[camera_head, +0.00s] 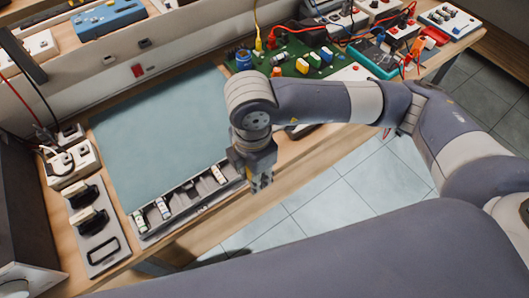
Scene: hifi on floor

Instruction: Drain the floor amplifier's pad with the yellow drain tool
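My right gripper (260,184) hangs fingers down over the bench's front edge, beside the right end of a grey tray (190,200). Its fingers are small and close together here, and I cannot tell whether they are open, shut or holding something. My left gripper is not in view. I see no amplifier on the visible floor (330,200). A yellow plug (258,44) on a yellow cable stands at the back of the bench; I cannot tell whether it belongs to the drain tool. No other clear yellow tool shows.
A blue-green mat (160,130) covers the left bench. A green circuit board (300,62) and a teal tray (375,58) lie at the back right. White sockets (70,162) and a dark box (22,205) stand left. Tiled floor in front of the bench looks clear.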

